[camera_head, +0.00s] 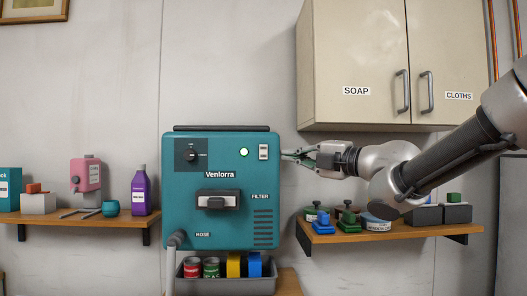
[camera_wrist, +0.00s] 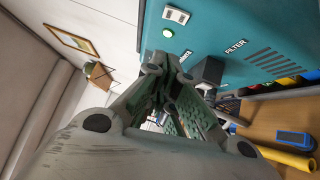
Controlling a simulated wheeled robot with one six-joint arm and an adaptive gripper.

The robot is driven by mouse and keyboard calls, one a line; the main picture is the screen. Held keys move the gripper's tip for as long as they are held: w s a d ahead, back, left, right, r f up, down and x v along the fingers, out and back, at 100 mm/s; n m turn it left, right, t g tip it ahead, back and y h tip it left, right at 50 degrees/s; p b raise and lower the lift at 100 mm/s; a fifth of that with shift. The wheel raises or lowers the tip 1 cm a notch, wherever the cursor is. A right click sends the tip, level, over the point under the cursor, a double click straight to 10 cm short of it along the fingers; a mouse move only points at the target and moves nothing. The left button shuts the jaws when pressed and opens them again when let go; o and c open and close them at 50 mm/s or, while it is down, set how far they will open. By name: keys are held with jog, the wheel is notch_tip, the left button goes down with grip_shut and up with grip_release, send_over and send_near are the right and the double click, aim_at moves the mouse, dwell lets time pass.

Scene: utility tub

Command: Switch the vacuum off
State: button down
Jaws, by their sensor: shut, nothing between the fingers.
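The vacuum (camera_head: 221,235) is a teal wall unit labelled Venlorra. Its white rocker switch (camera_head: 263,152) is at the upper right of the front, beside a lit green lamp (camera_head: 244,152). Which side of the rocker is pressed is too small to tell.
A filter drawer handle (camera_head: 217,200) and a grey hose (camera_head: 173,262) stick out of the unit. A left shelf (camera_head: 75,217) holds bottles and boxes.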

aim_at(265, 149)
jog(key=x, duration=0.4)
jog(key=w+d+x, duration=0.1)
jog(key=x, duration=0.6)
jog(key=shift+w+r, duration=0.1)
jog(key=shift+w, duration=0.4)
jog(key=shift+w+r, duration=0.1)
jog(key=shift+w, duration=0.6)
jog(key=shift+w+r, duration=0.2)
jog(key=shift+w, duration=0.1)
jog(key=shift+s, duration=0.15)
